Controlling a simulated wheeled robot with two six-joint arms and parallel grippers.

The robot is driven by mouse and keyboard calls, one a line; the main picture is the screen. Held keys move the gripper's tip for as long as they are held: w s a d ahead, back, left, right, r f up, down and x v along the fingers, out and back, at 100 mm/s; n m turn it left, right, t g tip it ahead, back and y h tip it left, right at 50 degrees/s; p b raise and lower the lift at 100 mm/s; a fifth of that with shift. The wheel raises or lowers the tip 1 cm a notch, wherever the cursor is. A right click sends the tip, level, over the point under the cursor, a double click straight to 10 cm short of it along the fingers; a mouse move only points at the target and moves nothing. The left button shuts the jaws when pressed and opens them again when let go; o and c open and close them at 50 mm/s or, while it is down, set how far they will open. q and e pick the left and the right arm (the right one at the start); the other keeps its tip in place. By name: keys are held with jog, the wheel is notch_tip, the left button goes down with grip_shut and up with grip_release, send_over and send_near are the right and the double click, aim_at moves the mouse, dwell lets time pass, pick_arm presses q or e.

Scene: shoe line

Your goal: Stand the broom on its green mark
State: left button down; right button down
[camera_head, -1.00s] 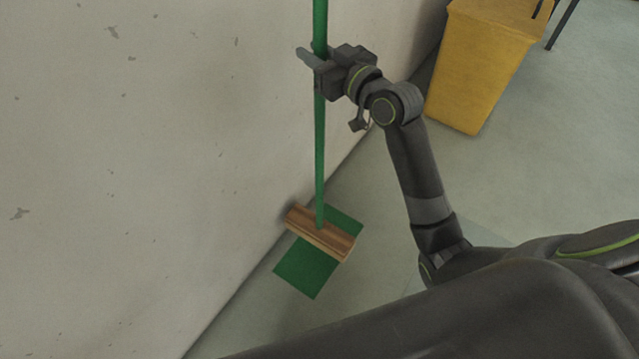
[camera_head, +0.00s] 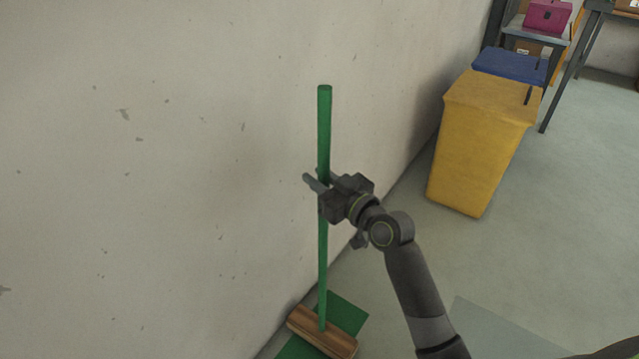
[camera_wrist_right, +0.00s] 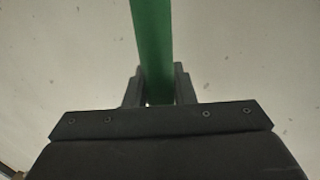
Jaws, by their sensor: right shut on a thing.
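The broom has a green handle (camera_head: 323,265) and a brown wooden head (camera_head: 321,333). It stands upright by the wall, head down, over the green mark (camera_head: 346,312) on the floor. Parts of the mark show on both sides of the head. I cannot tell whether the head touches the floor. My right gripper (camera_head: 318,182) is shut around the upper handle. In the right wrist view the handle (camera_wrist_right: 152,45) runs up between the two fingers (camera_wrist_right: 158,88). My left gripper is not in view.
A pale, stained wall (camera_head: 150,180) runs close behind the broom. A yellow bin (camera_head: 478,150) stands to the right along the wall, with a blue bin (camera_head: 510,65) behind it. The floor (camera_head: 560,230) at the right is clear.

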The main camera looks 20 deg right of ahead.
jog(key=shift+f, duration=0.1)
jog(key=shift+f, duration=0.1)
jog(key=c, duration=1.2)
grip_release()
jog(key=v, duration=1.2)
